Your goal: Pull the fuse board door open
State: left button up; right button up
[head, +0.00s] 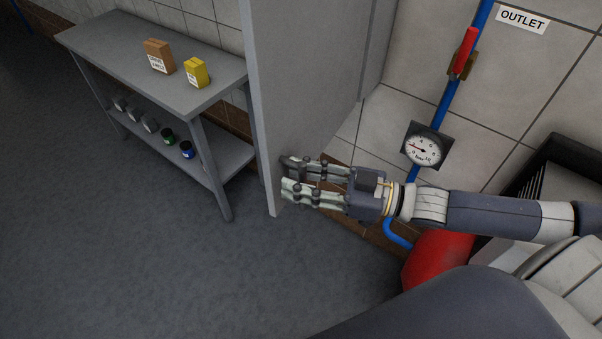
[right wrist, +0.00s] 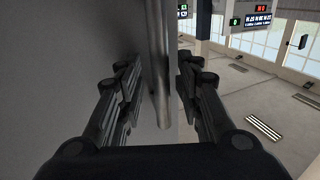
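The fuse board door appears to be the large grey panel (head: 310,80) in the upper middle of the head view; its narrow edge faces me. The same grey surface (right wrist: 75,60) fills the left of the right wrist view. My right gripper (head: 290,180) lies across the lower part of the panel, fingers pointing left toward its edge. In the right wrist view the gripper (right wrist: 162,90) is open, with a vertical grey metal strip (right wrist: 160,60) between its fingers. I cannot tell whether the fingers touch it. My left gripper is not in view.
A grey bench (head: 120,50) with an orange-brown box (head: 159,57), a yellow box (head: 196,73) and small jars below stands left. A blue pipe with a gauge (head: 426,145) and red lever (head: 464,52) runs up the tiled wall. A red object (head: 435,262) stands beneath my arm. The floor (head: 120,240) is clear.

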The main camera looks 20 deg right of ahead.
aim_at(275, 137)
notch_tip(275, 137, up, 10)
jog(key=shift+f, duration=0.1)
dwell(0.4)
dwell(0.6)
